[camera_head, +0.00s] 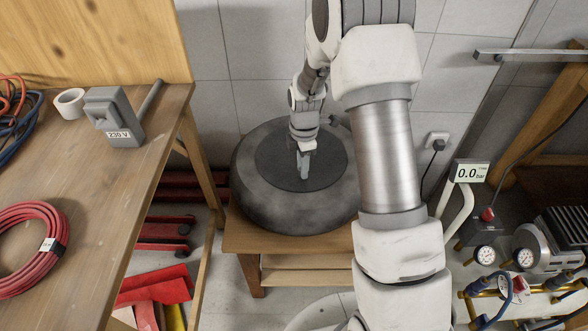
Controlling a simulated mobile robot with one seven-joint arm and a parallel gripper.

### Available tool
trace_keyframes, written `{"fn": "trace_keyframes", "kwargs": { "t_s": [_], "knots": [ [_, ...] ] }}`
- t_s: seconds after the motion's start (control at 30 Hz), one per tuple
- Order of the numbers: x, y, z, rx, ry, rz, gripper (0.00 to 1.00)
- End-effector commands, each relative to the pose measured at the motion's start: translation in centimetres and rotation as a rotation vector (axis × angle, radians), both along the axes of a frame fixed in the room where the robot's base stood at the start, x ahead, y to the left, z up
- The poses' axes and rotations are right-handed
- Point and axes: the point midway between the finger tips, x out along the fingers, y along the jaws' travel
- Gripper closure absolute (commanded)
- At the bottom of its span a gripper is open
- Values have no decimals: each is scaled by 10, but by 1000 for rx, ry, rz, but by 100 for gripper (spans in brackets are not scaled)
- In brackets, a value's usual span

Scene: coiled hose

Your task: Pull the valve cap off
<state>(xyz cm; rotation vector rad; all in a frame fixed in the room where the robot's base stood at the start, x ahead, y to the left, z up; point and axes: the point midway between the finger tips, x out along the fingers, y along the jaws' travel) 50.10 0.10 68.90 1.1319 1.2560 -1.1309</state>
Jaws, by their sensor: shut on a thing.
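A dark tyre (262,205) lies flat on a low wooden stool (243,243), with a dark grey disc (275,150) in its middle. My gripper (303,172) points down over the disc, right of its centre, with its fingers close together. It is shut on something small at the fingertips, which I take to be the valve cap. The fingers hide the cap and the valve, so I cannot tell whether the cap is on the valve or clear of it.
A wooden workbench (95,215) at left carries a coiled red hose (20,270), a grey 230 V box (112,115) and a tape roll (70,102). Red items (155,285) lie below the bench.

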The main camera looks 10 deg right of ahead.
Motion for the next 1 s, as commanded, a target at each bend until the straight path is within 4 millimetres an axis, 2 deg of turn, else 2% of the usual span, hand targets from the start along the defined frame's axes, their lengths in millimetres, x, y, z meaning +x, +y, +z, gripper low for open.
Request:
{"fn": "trace_keyframes", "kwargs": {
  "t_s": [1.0],
  "knots": [
    [0,0,37,0,0,0,100]
  ]
}}
